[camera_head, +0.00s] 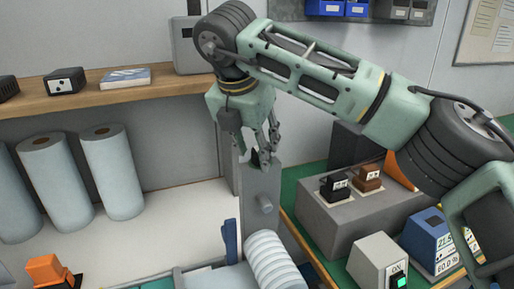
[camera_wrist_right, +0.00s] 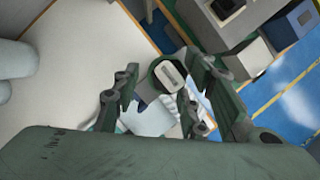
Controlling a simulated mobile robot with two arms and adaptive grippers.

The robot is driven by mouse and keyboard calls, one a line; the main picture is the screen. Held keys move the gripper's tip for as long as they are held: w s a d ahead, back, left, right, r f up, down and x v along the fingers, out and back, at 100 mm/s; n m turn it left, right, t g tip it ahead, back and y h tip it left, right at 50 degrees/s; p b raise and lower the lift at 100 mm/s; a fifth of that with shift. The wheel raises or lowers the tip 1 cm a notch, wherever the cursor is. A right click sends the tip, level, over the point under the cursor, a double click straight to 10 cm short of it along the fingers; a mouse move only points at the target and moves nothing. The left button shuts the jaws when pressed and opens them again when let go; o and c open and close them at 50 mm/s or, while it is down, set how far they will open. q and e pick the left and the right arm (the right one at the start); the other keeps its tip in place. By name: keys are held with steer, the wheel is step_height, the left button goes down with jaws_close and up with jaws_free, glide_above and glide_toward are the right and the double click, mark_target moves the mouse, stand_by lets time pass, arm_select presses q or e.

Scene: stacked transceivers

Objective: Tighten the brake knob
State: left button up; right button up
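A grey upright post (camera_head: 260,185) stands behind a ribbed pale roll (camera_head: 272,262). A short round grey knob (camera_head: 266,204) sticks out of the post's side; I cannot tell whether it is the brake knob. My right gripper (camera_head: 257,148) hangs pointing down at the post's top, close to it. In the right wrist view its fingers (camera_wrist_right: 158,98) are spread, with a dark-rimmed, pale-faced piece (camera_wrist_right: 171,75) showing between them. I see gaps beside that piece, so no firm grip shows. Contact with the post is unclear. My left gripper is not in view.
Several pale blue rolls (camera_head: 112,172) stand at the left below a wooden shelf (camera_head: 130,94). At the right are a grey block (camera_head: 345,212) carrying small dark devices, a switch box (camera_head: 375,262) and a blue meter (camera_head: 428,240). An orange device (camera_head: 48,270) sits at the lower left.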

steer(key=shift+d, duration=0.15)
steer(key=v, duration=1.2)
steer(key=shift+f, duration=0.15)
